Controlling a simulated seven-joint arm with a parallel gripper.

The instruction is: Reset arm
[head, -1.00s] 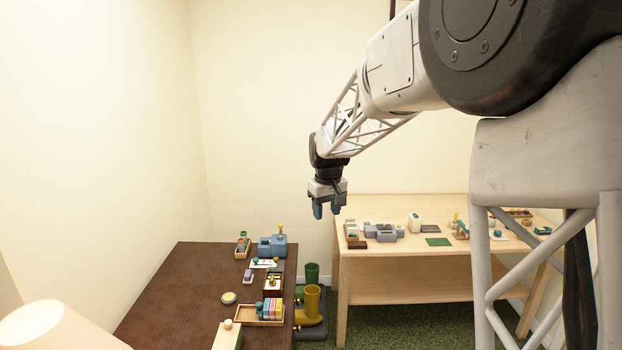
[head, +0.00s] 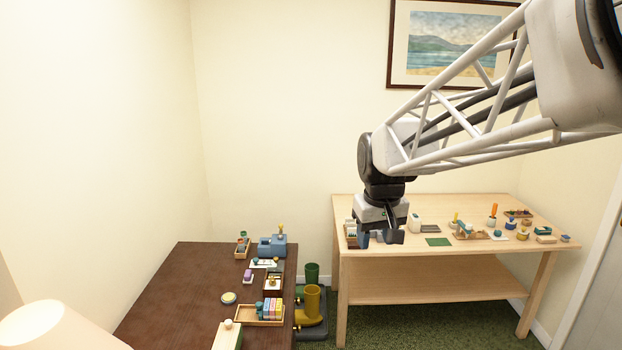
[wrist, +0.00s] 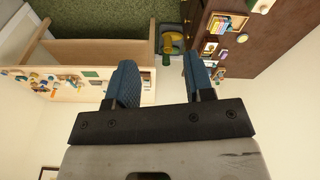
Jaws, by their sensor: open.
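My gripper (head: 380,238) hangs in the air, pointing down, in front of the left part of the light wooden table in the head view. In the wrist view my gripper (wrist: 165,85) shows two blue fingers well apart with nothing between them. It is open and empty. In the head view it hides some of the small items at the table's left end.
The light wooden table (head: 420,285) bears several small items toward its back and right. A dark brown table (head: 185,290) at left holds trays and small boxes. Yellow boots (head: 312,302) stand between the tables. A framed picture (head: 450,45) hangs behind my arm.

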